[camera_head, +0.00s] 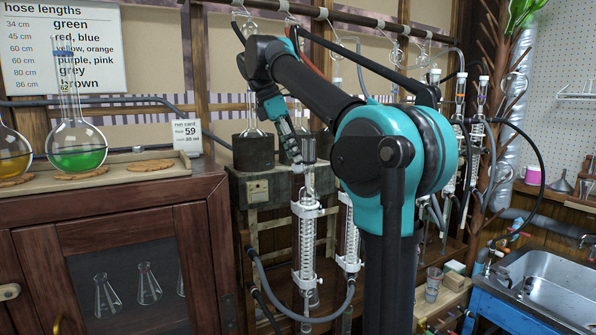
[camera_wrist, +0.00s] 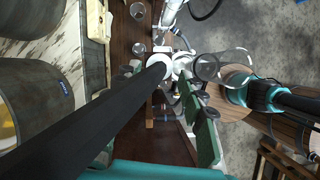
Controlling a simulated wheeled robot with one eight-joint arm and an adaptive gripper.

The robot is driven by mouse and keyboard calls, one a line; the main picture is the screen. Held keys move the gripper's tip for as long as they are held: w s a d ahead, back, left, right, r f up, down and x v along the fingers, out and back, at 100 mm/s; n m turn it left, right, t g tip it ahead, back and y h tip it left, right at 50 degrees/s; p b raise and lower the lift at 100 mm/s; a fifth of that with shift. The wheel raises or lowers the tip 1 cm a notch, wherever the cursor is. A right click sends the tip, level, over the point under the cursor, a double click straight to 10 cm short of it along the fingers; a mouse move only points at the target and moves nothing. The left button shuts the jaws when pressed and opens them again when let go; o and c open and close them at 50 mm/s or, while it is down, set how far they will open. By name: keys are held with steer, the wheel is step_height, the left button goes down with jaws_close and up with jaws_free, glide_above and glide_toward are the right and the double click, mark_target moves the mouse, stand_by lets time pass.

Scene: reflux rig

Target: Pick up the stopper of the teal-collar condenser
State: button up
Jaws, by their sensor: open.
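A glass coil condenser (camera_head: 307,250) hangs upright in white clamps below my gripper (camera_head: 297,160) in the head view. A second coil condenser (camera_head: 349,240) stands just right of it, partly behind my arm. I cannot make out a teal collar on either. I see nothing held.
Two more condensers with white tops (camera_head: 460,88) stand at the right behind my arm. A wooden cabinet (camera_head: 120,215) with a green-filled flask (camera_head: 77,150) is at left. A sink (camera_head: 545,285) is at right. A grey hose (camera_head: 300,317) loops below the condensers.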

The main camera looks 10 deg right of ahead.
mark_target(297, 165)
steer(key=shift+x, duration=1.65)
steer(key=shift+a, duration=0.15)
steer(key=c, duration=0.6)
steer(key=shift+r, duration=0.1)
steer(key=shift+c, duration=0.2)
steer(key=shift+r, duration=0.5)
step_height(297, 165, up, 2)
steer(key=shift+s+a+r, duration=0.15)
steer(key=shift+s+a, duration=0.1)
steer(key=shift+a, duration=0.4)
steer(key=s+a, duration=0.3)
steer(key=a, duration=0.4)
steer(key=s+a, duration=0.3)
steer(key=a, duration=0.5)
steer(key=shift+s, duration=0.35)
